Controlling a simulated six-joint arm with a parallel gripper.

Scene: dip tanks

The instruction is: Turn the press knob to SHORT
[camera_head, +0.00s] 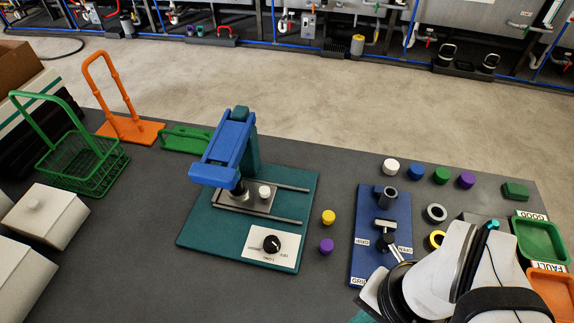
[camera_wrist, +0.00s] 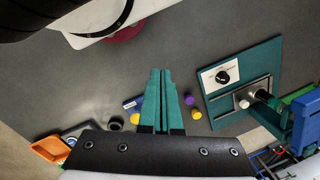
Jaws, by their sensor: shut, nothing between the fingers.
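The press knob (camera_head: 272,243) is a black dial with a white mark, on a white label plate (camera_head: 286,255) at the front of the teal press base (camera_head: 196,232). The lettering is too small to read surely, so I cannot tell its setting. In the wrist view the knob (camera_wrist: 222,76) sits right of my gripper (camera_wrist: 161,72). My gripper's teal fingers are together, empty and apart from the knob. In the head view my arm is at the lower right, with the fingertips not clearly visible.
The blue press arm (camera_head: 224,150) stands behind the knob. Yellow (camera_head: 328,216) and purple (camera_head: 326,246) caps lie right of the base. A blue fixture board (camera_head: 368,215) is farther right, beside green (camera_head: 541,243) and orange (camera_head: 552,288) trays.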

